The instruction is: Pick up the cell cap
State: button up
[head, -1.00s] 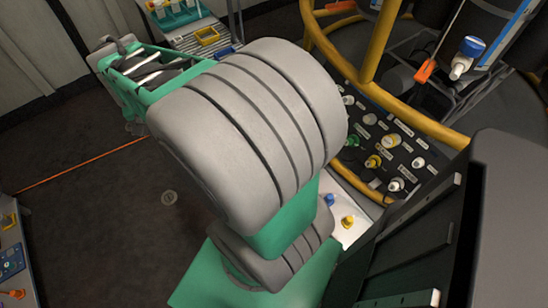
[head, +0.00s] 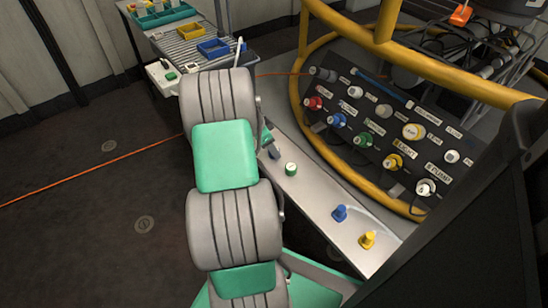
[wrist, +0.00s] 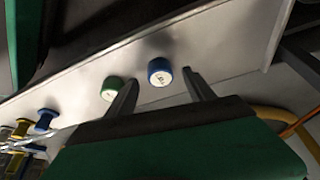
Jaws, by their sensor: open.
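A round blue cap (wrist: 160,72) with a white top stands on the pale ledge. In the wrist view it shows between the tips of my open gripper (wrist: 160,78), a little beyond them. A green cap (wrist: 110,88) with a white top stands just left of it, near the left finger. The lettering on both is too small to read, so I cannot tell which is the cell cap. In the head view the green cap (head: 291,169) stands clear on the ledge. My gripper is mostly hidden behind my arm there. Nothing is held.
The ledge (head: 318,192) also bears a blue plug (head: 340,213) and a yellow plug (head: 368,239). A dark panel (head: 385,125) with labelled connectors lies behind a yellow rail (head: 300,110). A side table (head: 190,50) with trays stands at the back.

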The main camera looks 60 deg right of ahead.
jog(key=shift+x, duration=1.2)
jog(key=shift+w+r, duration=0.1)
grip_shut()
